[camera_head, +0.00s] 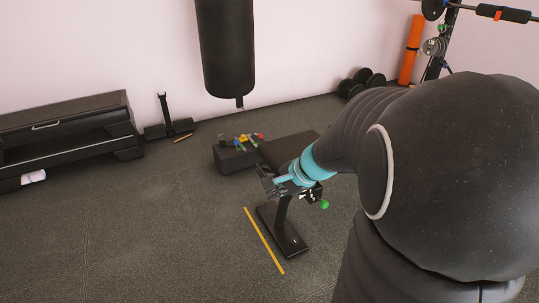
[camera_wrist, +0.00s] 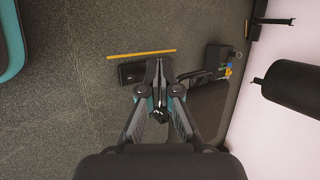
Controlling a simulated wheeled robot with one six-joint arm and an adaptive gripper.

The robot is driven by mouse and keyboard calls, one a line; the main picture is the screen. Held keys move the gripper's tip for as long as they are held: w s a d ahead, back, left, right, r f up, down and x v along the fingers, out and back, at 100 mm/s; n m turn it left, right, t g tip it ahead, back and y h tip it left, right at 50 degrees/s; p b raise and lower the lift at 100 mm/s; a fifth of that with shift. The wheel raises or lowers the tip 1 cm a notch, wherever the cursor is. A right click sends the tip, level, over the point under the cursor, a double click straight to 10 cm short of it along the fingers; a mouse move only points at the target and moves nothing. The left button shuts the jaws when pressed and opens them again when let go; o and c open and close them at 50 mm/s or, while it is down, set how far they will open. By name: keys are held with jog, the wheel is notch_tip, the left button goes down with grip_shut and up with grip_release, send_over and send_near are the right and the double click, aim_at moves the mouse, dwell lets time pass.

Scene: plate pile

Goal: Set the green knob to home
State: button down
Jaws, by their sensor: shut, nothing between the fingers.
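The green knob (camera_head: 324,204) is a small round knob low on a dark stand (camera_head: 290,240) in the head view, just right of and below the teal wrist. My gripper (camera_head: 268,183) is shut and empty above the stand, to the left of the knob and apart from it. In the wrist view the closed fingers of my gripper (camera_wrist: 158,76) overlap the stand's base (camera_wrist: 131,73). I cannot make out the green knob in the wrist view. Any markings around the knob are too small to read.
A yellow strip (camera_head: 263,240) lies on the floor left of the stand. A dark box (camera_head: 232,160) with small coloured items stands behind, beside a dark pad (camera_head: 287,149). A punching bag (camera_head: 225,45) hangs at the back. A black bench (camera_head: 65,125) is at left. Floor at front left is clear.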

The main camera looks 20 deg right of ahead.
jog(key=w+d+f+m+t, duration=0.1)
jog(key=w+d+f+m, duration=0.35)
jog(key=d, duration=0.25)
jog(key=m+t+h, duration=0.1)
jog(key=m+h, duration=0.3)
jog(key=m, duration=1.2)
send_near(323, 203)
jog(key=s, duration=0.8)
jog(key=w+f, duration=0.7)
jog(key=w, duration=0.4)
jog(key=shift+d+p, duration=0.4)
jog(key=shift+f, duration=0.1)
